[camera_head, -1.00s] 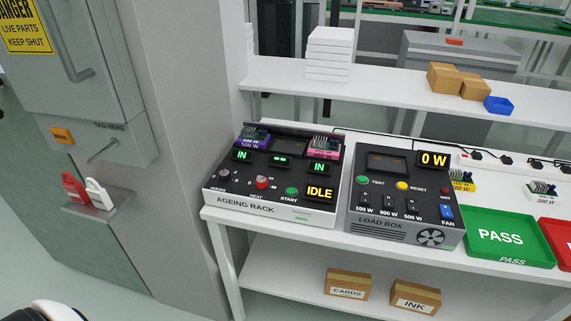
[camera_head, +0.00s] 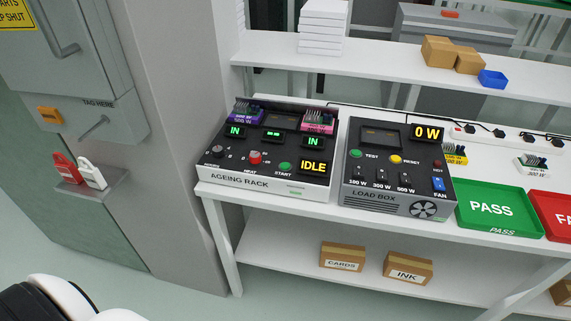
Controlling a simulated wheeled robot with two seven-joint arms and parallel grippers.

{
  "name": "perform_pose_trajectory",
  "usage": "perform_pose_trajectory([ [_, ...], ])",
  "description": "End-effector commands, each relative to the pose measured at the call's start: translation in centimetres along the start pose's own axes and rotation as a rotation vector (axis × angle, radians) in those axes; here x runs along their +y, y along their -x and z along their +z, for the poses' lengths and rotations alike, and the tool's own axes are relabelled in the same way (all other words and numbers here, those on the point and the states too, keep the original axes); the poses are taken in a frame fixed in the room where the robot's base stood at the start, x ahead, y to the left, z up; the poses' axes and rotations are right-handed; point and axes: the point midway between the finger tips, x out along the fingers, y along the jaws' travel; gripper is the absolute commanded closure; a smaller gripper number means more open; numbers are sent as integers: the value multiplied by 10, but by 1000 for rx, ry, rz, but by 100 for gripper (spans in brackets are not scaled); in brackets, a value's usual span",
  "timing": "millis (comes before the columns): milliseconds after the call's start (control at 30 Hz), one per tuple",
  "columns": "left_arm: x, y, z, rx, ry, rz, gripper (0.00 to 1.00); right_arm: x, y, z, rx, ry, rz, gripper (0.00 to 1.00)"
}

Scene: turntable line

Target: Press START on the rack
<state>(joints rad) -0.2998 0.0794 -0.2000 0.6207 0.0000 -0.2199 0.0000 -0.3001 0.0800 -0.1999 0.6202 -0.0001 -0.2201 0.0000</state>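The ageing rack (camera_head: 228,179) sits at the left end of the white bench in the head view. Its green START button (camera_head: 285,167) is on the front right of the panel, left of a yellow IDLE display (camera_head: 312,167). A red HEAT knob (camera_head: 255,158) and a black knob (camera_head: 217,151) are left of the button. Two green IN displays are lit. A purple board (camera_head: 247,114) and a pink board (camera_head: 318,120) sit at the rack's back. Neither gripper shows; a white and black part of mine is at the bottom left.
The load box (camera_head: 385,199), reading 0 W, stands right of the rack. Green PASS tray (camera_head: 499,230) and a red tray (camera_head: 550,229) are further right. A grey cabinet (camera_head: 85,55) with red and white padlocks (camera_head: 90,174) is at left. Shelf above holds boxes (camera_head: 438,50).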

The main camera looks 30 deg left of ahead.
Motion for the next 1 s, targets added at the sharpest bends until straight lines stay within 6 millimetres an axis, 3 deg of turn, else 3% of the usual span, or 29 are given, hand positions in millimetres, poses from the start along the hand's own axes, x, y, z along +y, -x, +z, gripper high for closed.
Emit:
perform_pose_trajectory([
  [33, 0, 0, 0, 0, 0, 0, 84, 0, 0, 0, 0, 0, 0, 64],
  [133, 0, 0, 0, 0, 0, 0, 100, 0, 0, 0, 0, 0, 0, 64],
  [1000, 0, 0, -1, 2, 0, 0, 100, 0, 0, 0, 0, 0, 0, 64],
])
